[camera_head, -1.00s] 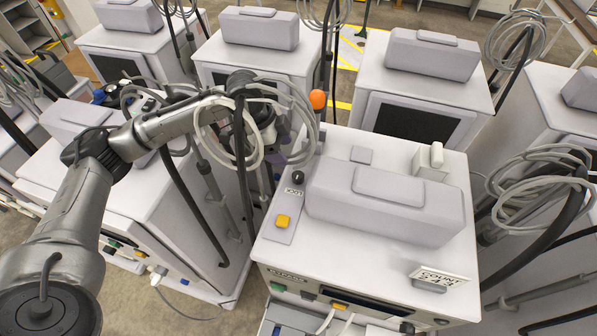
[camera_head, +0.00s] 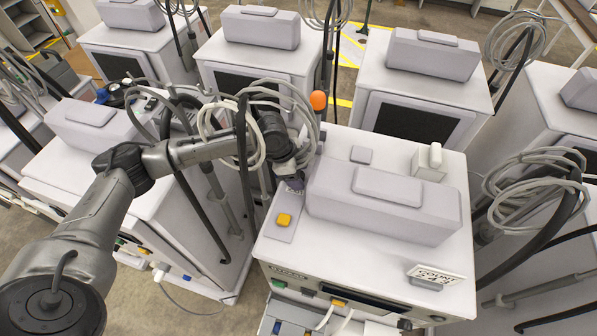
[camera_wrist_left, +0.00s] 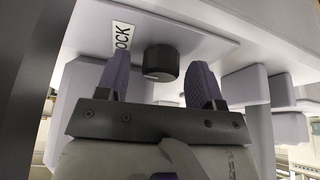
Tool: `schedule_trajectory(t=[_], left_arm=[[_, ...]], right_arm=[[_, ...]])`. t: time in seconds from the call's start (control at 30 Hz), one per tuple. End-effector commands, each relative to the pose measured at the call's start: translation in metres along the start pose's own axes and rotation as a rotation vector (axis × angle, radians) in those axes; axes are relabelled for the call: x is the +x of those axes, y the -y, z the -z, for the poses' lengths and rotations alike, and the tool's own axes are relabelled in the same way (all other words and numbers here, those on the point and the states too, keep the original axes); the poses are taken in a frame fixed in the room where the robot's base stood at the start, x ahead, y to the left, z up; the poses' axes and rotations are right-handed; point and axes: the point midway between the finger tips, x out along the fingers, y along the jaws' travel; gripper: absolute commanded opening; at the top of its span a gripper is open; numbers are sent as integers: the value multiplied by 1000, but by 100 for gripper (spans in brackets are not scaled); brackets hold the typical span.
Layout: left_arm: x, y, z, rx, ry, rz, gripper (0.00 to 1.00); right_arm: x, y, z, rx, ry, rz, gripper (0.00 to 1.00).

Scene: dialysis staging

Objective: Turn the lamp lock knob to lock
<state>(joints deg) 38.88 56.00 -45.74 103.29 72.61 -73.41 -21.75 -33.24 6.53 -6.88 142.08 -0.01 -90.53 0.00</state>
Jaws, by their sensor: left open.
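The black lamp lock knob (camera_wrist_left: 161,62) shows in the left wrist view, on a grey panel beside a white label (camera_wrist_left: 122,38) whose visible letters read "OCK". A pale line marks its lower face. My left gripper (camera_wrist_left: 160,77) is open, with one purple finger on each side of the knob. A gap shows on both sides, so the fingers are not closed on it. In the head view my left gripper (camera_head: 294,183) is over the back end of the grey panel (camera_head: 281,224) and hides the knob and label. My right gripper is not in view.
A yellow button (camera_head: 284,220) is on the same panel, close in front of the gripper. A raised grey housing (camera_head: 385,205) stands right of it. Looped hoses (camera_head: 285,105) and a pole with an orange ball (camera_head: 318,100) are close to my left arm.

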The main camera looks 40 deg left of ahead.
Motion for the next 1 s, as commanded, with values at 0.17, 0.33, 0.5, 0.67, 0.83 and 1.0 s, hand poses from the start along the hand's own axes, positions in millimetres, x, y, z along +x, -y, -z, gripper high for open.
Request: schedule_trajectory(t=[0.17,0.33,0.5,0.67,0.83,1.0], left_arm=[[0,0,0,0,0,0,56],[0,0,0,0,0,0,40],[0,0,0,0,0,-1,24],[0,0,0,0,0,-1,12],[-1,0,1,15,-1,-8,12],[-3,0,2,81,-1,-36,12]], right_arm=[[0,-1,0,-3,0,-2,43],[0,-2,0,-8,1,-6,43],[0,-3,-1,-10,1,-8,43],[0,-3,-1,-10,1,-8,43],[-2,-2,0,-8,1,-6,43],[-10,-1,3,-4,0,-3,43]])
